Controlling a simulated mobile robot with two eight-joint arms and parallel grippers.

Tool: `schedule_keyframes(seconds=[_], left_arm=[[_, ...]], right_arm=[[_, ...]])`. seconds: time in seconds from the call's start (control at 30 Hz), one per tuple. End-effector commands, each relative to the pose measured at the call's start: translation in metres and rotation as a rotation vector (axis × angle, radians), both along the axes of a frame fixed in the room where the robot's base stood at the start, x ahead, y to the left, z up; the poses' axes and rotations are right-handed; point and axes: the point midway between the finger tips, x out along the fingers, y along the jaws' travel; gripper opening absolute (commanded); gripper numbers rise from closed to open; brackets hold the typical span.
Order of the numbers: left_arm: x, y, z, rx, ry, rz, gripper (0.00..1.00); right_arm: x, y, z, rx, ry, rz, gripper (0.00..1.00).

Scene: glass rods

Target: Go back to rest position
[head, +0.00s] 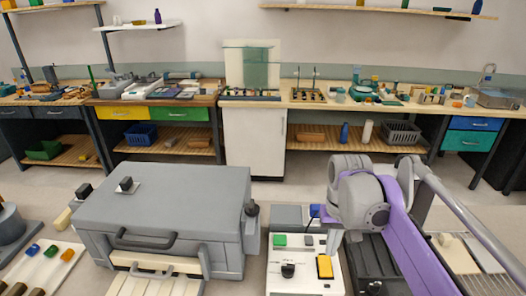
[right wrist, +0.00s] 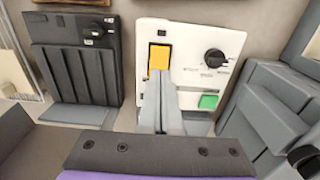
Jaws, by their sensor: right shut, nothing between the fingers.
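My right gripper (head: 333,240) reaches in from the right in the head view, over the far right corner of a white control box (head: 309,284). In the right wrist view its two grey fingers (right wrist: 166,80) are together and empty. Their tips appear close to the yellow button (right wrist: 159,56) on the box; whether they touch it I cannot tell. The box also has a green button (right wrist: 208,101) and a black knob (right wrist: 215,58). My left gripper is not in view.
A large grey lidded machine (head: 165,205) stands left of the control box. A black ribbed unit (head: 375,262) stands right of the box. Workbenches (head: 300,103) line the back wall, with open floor before them.

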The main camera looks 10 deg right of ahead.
Motion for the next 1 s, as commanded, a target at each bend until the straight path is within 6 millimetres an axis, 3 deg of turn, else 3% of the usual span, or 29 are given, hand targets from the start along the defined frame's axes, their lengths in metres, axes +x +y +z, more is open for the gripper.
schedule_keyframes(seconds=[0.17,0.4,0.6,0.77,1.0], left_arm=[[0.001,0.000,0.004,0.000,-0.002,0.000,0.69],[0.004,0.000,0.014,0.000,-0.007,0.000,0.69],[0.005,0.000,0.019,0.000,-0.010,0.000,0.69],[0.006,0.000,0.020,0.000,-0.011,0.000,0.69],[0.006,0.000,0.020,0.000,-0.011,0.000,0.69]], right_arm=[[-0.025,0.015,-0.012,-0.011,-0.074,0.041,0.00],[-0.096,0.048,-0.065,-0.037,-0.281,0.145,0.00],[-0.139,0.063,-0.108,-0.050,-0.414,0.208,0.00],[-0.153,0.067,-0.124,-0.055,-0.459,0.228,0.00],[-0.154,0.067,-0.126,-0.055,-0.465,0.231,0.00]])
